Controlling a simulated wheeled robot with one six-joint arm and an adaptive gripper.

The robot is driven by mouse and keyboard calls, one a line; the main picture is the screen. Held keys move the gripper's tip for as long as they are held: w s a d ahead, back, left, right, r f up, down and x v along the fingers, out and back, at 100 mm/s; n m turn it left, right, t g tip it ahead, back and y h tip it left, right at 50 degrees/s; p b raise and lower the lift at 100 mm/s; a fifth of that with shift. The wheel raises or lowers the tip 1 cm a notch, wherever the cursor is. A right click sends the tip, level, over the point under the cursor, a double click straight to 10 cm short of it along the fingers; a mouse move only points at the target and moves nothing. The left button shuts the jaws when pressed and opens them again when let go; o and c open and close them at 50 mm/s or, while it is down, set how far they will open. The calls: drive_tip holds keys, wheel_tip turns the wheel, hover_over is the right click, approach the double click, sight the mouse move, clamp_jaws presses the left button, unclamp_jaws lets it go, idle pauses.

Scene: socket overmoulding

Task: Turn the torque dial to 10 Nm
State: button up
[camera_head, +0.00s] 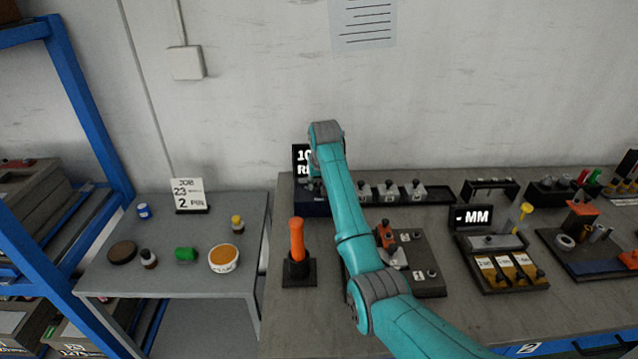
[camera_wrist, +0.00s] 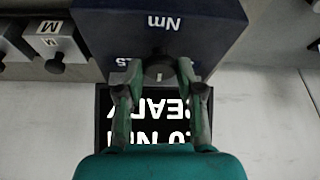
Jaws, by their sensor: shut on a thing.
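The torque dial (camera_wrist: 157,66) is a dark round knob on a dark blue box (camera_wrist: 190,25) marked "Nm", with a partly covered "15" at left in the wrist view. A short light mark shows on the knob. My gripper (camera_wrist: 160,82) has its two green-grey fingers shut on the knob, one on each side. A black display (camera_wrist: 190,122) shows upside-down white text that appears to read "10 NM READY", partly covered by my gripper.
A row of grey blocks with knobs (camera_head: 388,193) stands right of the box. An orange-handled tool (camera_head: 297,240) stands upright in front. A dark fixture plate (camera_head: 425,262) lies beside my arm. A grey side table (camera_head: 205,285) with small pots is at left.

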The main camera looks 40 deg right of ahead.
idle(0.3)
drive_tip(key=o, duration=1.2)
drive_tip(key=shift+c, duration=0.2)
drive_tip(key=shift+r, duration=0.1)
drive_tip(key=v, duration=1.1)
drive_tip(key=shift+r, duration=0.35)
drive_tip(key=shift+s, duration=0.1)
